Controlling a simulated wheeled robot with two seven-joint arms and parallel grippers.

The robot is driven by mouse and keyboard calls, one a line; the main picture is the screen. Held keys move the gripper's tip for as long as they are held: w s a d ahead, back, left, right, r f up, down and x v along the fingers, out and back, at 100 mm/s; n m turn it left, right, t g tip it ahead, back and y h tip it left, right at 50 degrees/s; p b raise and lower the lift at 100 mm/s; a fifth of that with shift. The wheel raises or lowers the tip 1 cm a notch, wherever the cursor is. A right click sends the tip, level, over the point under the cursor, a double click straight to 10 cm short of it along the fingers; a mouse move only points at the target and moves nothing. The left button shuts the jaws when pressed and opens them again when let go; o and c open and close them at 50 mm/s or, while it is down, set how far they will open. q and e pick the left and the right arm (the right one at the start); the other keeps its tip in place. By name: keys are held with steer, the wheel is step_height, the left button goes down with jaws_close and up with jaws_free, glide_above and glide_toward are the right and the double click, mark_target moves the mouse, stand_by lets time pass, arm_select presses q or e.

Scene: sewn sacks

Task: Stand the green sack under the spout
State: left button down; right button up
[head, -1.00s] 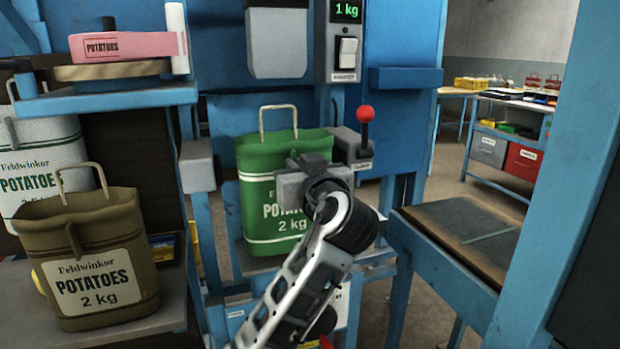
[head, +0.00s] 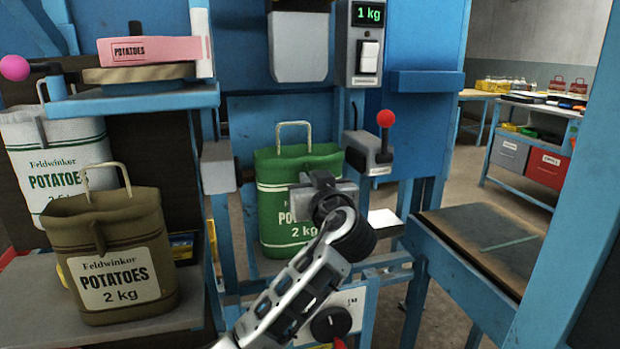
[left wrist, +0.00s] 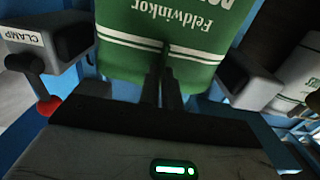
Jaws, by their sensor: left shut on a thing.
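The green sack (head: 285,205), labelled potatoes 2 kg, is upright with its wire handle up. It is below the grey-white spout (head: 299,48), with a gap between them. My left gripper (head: 322,190) is shut on its front and covers part of its label. In the left wrist view the two fingers (left wrist: 163,88) meet at the green sack (left wrist: 160,40), which appears upside down. A grey clamp block (head: 217,166) is to its left and another, the red-knobbed clamp (head: 368,155), to its right. I cannot tell whether its base rests on the support. My right gripper is out of view.
A brown sack (head: 115,240) stands on the left shelf with a white sack (head: 50,165) behind it. A pink folded sack (head: 150,50) lies on a shelf above. A display (head: 369,14) reads 1 kg. A blue post (head: 560,170) and a dark-topped table (head: 475,235) are at right.

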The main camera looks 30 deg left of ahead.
arm_select(q)
steer(key=c, duration=1.6)
jaws_free()
steer(key=shift+r, duration=0.1)
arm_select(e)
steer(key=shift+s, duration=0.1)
arm_select(q)
steer(key=b+v, duration=0.1)
steer(key=v, duration=1.1)
steer(key=s+d+f+m+h, duration=0.1)
steer(key=d+f+m+h, duration=0.15)
steer(key=f, duration=0.45)
steer(key=s+d+f+m+t+h, duration=0.1)
steer(key=d+f+m+h, duration=0.1)
steer(key=f+m+h, duration=0.35)
steer(key=s+d+f+m+h, duration=0.1)
steer(key=d+f+m+h, duration=0.1)
steer(key=f, duration=0.7)
steer(key=s+d+f+h, duration=0.2)
steer(key=s+f+h, duration=0.1)
steer(key=s+f, duration=0.2)
steer(key=s+d+f+m+g+h, duration=0.1)
steer(key=s+d+f+h, duration=0.2)
steer(key=s, duration=0.7)
step_height(320, 180, down, 2)
steer(key=shift+d+f+m+h, duration=0.2)
steer(key=shift+d+m+h, duration=0.1)
steer(key=shift+h, duration=0.5)
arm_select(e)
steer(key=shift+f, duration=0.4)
